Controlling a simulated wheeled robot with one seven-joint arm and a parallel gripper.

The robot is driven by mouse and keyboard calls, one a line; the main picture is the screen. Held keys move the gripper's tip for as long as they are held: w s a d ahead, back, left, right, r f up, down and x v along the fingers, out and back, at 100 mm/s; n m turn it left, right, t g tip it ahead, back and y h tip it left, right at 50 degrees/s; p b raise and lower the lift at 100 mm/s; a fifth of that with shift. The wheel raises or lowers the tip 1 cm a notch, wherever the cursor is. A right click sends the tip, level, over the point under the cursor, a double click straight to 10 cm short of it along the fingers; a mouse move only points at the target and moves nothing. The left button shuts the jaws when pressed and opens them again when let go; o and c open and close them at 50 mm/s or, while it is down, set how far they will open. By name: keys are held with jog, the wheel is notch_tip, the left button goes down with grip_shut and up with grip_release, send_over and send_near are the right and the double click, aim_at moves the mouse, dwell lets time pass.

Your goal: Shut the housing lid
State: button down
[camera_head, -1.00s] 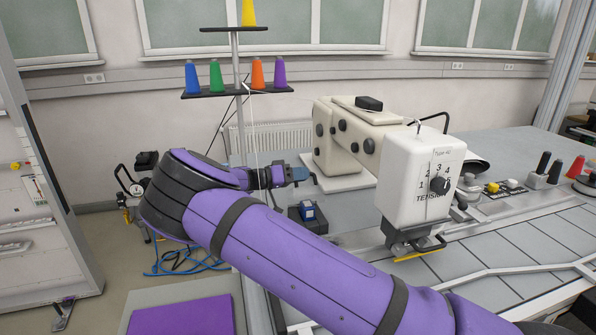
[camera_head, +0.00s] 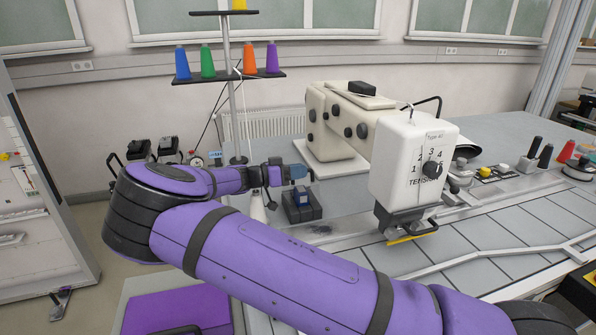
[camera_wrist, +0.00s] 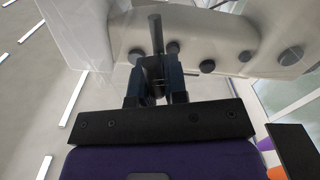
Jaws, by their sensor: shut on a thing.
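My gripper (camera_head: 297,172) is out at the left side of the sewing machine (camera_head: 330,125), at the end of my purple arm. In the wrist view its dark blue fingers (camera_wrist: 156,88) are shut on a small dark grey piece with a thin rod (camera_wrist: 157,35) sticking up. I cannot tell what this piece belongs to. The cream machine body (camera_wrist: 190,45) fills the upper part of the wrist view, with several dark round knobs. The machine's white head (camera_head: 410,165) carries a tension dial. No part can be clearly told as the housing lid.
A small black and blue box (camera_head: 302,207) stands on the table just below my gripper. A thread stand (camera_head: 228,75) with coloured cones rises behind. A white cone (camera_head: 257,208) stands beside my wrist. Small tools and spools (camera_head: 530,165) lie at the table's right.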

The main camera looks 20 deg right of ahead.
jog(key=shift+f, duration=0.1)
jog(key=c, duration=1.2)
grip_release()
jog(key=shift+w, duration=0.1)
jog(key=shift+o, duration=0.2)
jog(key=shift+r, duration=0.5)
notch_tip(320, 180, up, 3)
jog(key=shift+f, duration=0.1)
jog(key=s+r, duration=0.1)
jog(key=s, duration=1.5)
jog(key=shift+r, duration=0.1)
